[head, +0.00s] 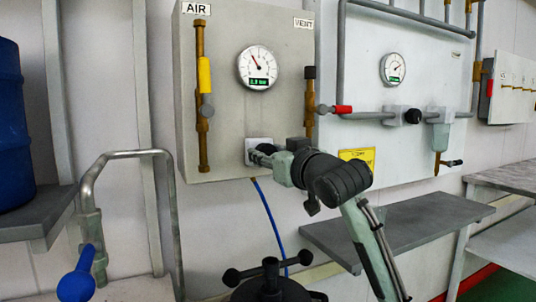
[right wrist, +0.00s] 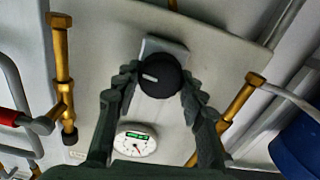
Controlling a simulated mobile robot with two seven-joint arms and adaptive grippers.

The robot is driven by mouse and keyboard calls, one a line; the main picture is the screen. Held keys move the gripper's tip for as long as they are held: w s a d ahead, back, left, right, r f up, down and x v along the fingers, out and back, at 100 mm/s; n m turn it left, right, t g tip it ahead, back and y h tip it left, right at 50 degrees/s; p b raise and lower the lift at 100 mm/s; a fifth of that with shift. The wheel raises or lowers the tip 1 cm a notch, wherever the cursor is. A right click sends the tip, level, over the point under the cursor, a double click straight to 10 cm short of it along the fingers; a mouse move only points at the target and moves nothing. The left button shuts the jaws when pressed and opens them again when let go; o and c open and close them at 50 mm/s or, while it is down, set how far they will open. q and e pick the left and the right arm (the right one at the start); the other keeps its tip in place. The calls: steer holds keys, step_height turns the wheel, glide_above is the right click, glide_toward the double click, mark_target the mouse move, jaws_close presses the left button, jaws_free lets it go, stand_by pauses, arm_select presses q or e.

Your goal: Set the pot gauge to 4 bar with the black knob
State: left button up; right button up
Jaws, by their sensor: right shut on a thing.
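The black knob (right wrist: 160,77) sits on a grey square mount on the left panel, and its white mark points left in the right wrist view. My right gripper (right wrist: 158,85) is shut on the knob, with one finger on each side. In the head view my right gripper (head: 264,152) reaches the panel low down and mostly hides the knob. The round pot gauge (head: 258,68) is above it, with its red needle toward the upper left and a small green readout whose digits I cannot read surely. The gauge appears inverted in the right wrist view (right wrist: 136,142). My left gripper is out of view.
A brass pipe with a yellow section (head: 204,75) is left of the gauge. A red-handled valve (head: 343,109) and second gauge (head: 393,68) are to the right. A blue hose (head: 270,222) hangs down toward the black pot (head: 270,288). A grey shelf (head: 400,228) juts out at right.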

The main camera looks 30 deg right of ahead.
steer(key=shift+m, duration=0.3)
steer(key=o, duration=1.2)
steer(key=shift+c, duration=0.2)
steer(key=s, duration=0.7)
steer(key=shift+s+a, duration=0.2)
steer(key=shift+s, duration=0.05)
steer(key=shift+f, duration=0.1)
